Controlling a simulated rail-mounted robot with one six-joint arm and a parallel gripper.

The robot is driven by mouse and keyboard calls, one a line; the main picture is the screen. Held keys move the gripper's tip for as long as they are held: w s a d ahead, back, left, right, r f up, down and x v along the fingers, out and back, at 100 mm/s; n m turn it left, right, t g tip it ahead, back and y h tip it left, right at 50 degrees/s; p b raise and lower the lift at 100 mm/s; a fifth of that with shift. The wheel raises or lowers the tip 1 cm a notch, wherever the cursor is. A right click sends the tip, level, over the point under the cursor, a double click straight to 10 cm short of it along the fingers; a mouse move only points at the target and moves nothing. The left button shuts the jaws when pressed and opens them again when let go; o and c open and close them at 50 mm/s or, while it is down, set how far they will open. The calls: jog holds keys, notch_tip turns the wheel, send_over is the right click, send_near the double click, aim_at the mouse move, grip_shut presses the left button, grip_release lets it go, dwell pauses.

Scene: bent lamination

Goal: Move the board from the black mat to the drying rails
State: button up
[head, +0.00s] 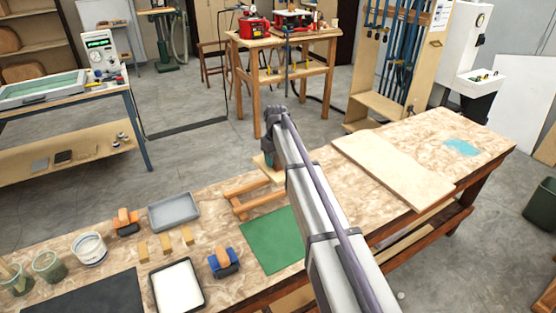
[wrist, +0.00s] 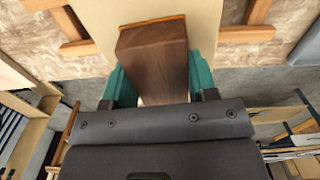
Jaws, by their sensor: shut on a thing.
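The board (wrist: 98,22) is pale and flat in the wrist view, with a dark brown block (wrist: 155,62) standing out from it. My gripper (wrist: 156,78) is shut on this block between its green fingers. In the head view a pale edge of the board (head: 261,163) shows beside my arm, which hides most of it and the fingers. The drying rails (head: 240,206) are light wooden bars on the bench, close below the board. They also show on both sides of the board in the wrist view (wrist: 252,35). I cannot tell whether the board touches them. The black mat (head: 95,294) lies bare at lower left.
A green mat (head: 268,243) lies in front of the rails. A large plywood sheet (head: 392,172) lies to the right. A grey tray (head: 174,212), a white-filled tray (head: 177,287), small wooden blocks and a blue-and-orange tool (head: 223,262) stand to the left.

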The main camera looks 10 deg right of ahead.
jog(key=shift+d+f+b, duration=0.1)
jog(key=shift+f+b, duration=3.4)
jog(key=shift+f, duration=0.1)
jog(key=shift+f+b, duration=0.45)
jog(key=o, duration=1.4)
notch_tip(320, 180, up, 7)
jog(key=p, duration=0.7)
jog(key=shift+r, duration=0.2)
jog(key=shift+f, duration=0.1)
jog(key=s+m, duration=0.1)
jog(key=s, duration=1)
jog(key=s+m, duration=0.2)
jog(key=s, duration=1)
jog(key=s+m, duration=0.1)
jog(key=s, duration=1.1)
jog(key=shift+s+d+m, duration=0.25)
jog(key=shift+d+m, duration=0.05)
